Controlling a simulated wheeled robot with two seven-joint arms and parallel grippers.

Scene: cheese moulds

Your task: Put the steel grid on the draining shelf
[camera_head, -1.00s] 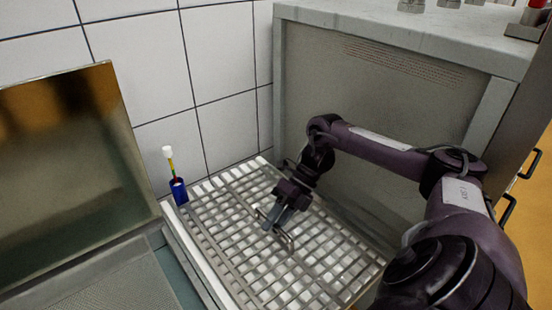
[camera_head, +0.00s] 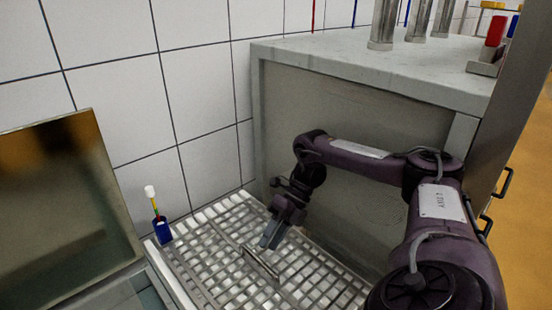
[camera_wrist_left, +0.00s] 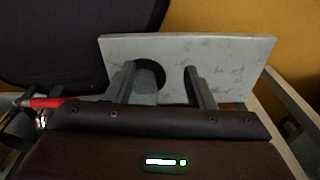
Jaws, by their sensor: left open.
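The steel grid (camera_head: 305,282), grey crossed bars with a raised handle (camera_head: 260,263), lies flat over the white slatted draining shelf (camera_head: 172,272) in the head view. My right gripper (camera_head: 270,240) points down just above the handle and looks apart from it. Its fingers overlap in this view, so their gap is unclear. My left gripper (camera_wrist_left: 166,88) shows only in the left wrist view, its two fingers apart with nothing between them. A grey mottled slab (camera_wrist_left: 230,65) lies beyond them.
A blue holder with a white-tipped brush (camera_head: 161,229) stands at the shelf's left back corner. A grey-topped cabinet (camera_head: 370,68) rises behind and right of the shelf, with steel cylinders (camera_head: 418,20) on top. A shiny metal panel (camera_head: 65,210) stands at the left.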

